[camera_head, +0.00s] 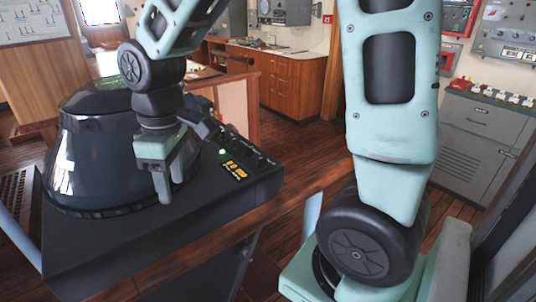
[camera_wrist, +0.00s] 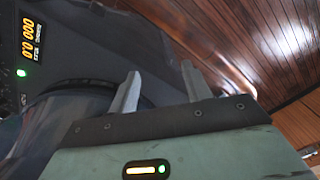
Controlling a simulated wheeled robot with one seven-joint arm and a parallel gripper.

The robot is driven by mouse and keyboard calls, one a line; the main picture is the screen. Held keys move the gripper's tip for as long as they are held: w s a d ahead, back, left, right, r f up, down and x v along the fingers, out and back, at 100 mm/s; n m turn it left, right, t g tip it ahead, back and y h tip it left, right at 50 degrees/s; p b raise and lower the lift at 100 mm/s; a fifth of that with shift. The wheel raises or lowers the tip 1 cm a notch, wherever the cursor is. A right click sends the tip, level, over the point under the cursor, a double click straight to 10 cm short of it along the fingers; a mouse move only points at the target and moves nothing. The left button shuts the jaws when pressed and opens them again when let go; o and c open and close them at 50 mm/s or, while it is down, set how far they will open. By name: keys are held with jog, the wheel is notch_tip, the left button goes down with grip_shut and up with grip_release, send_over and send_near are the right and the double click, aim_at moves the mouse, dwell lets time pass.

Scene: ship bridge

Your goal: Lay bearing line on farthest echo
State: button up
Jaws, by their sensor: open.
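The radar console (camera_head: 90,250) is a dark cabinet with a large round black hood (camera_head: 95,150). A little green shows on the hood's top, but the screen's echoes and any bearing line cannot be made out. An orange readout (camera_head: 234,171) and a small green light (camera_head: 222,152) sit on its panel, with dark knobs (camera_head: 262,152) along the right edge. In the wrist view the readout (camera_wrist: 35,38) seems to show zeros. My gripper (camera_head: 170,190) is open and empty, pointing down beside the hood, left of the readout. Its two grey fingers (camera_wrist: 160,85) are apart in the wrist view.
A wooden rail (camera_head: 240,230) runs along the console's near edge. Wooden cabinets (camera_head: 290,85) stand behind, and a grey cabinet (camera_head: 480,140) with switches stands at the right. Plank floor (camera_head: 300,150) lies open between them.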

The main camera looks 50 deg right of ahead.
jog(key=w+d+r, duration=0.1)
jog(key=w+d, duration=0.4)
jog(key=d, duration=0.2)
jog(key=r+p, duration=0.1)
jog(key=p, duration=0.1)
send_over(262, 157)
jog(key=shift+m+h, duration=0.4)
notch_tip(262, 157, down, 17)
jog(key=p, duration=0.4)
jog(key=shift+d, duration=0.1)
jog(key=c, duration=1)
